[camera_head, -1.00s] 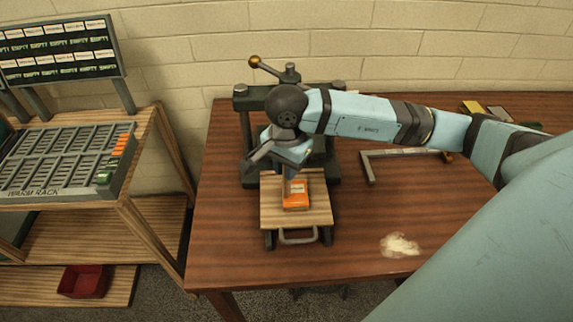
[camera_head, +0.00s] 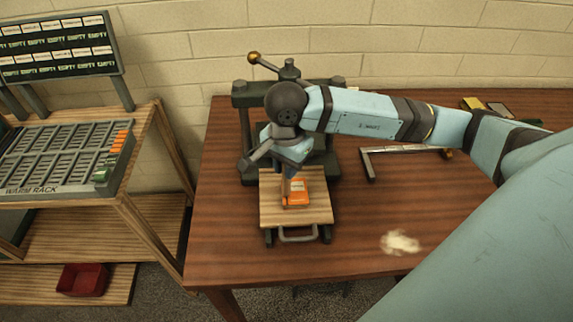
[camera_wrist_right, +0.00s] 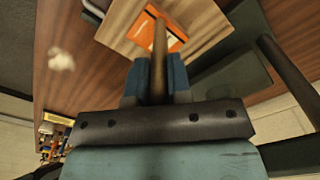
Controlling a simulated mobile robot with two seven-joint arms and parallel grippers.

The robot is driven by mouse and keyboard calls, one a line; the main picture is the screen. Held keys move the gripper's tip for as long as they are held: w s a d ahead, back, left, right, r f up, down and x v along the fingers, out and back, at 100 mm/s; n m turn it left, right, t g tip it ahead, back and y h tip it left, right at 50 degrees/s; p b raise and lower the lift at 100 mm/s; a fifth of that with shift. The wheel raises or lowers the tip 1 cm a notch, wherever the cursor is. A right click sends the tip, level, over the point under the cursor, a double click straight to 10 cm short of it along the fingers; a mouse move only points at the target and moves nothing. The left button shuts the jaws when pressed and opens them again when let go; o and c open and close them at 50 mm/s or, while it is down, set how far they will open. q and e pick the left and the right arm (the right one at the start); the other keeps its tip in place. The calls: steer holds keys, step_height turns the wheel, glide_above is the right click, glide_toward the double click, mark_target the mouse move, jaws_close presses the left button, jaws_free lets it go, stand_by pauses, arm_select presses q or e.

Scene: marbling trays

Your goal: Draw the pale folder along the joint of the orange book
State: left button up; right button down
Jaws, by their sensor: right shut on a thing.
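The orange book (camera_head: 297,193) lies flat on the pale wooden board of the press (camera_head: 267,212), with a light label on its cover. My right gripper (camera_head: 289,173) is above the book's far left part. In the right wrist view, my right gripper (camera_wrist_right: 157,78) is shut on the pale folder (camera_wrist_right: 159,45), a slim tan stick. The folder reaches out over the orange book (camera_wrist_right: 177,40), its tip near or on the cover. I cannot tell whether it touches. My left gripper is in neither view.
The dark press frame (camera_head: 245,110) stands behind the board. A metal bracket (camera_head: 405,150) and a pale powdery patch (camera_head: 400,242) lie on the brown table (camera_head: 345,215). A warm rack (camera_head: 60,155) stands left; a red bin (camera_head: 84,279) sits below it.

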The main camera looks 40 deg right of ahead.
steer(key=shift+r, duration=0.4)
steer(key=shift+r+p, duration=0.9)
steer(key=shift+r, duration=2.1)
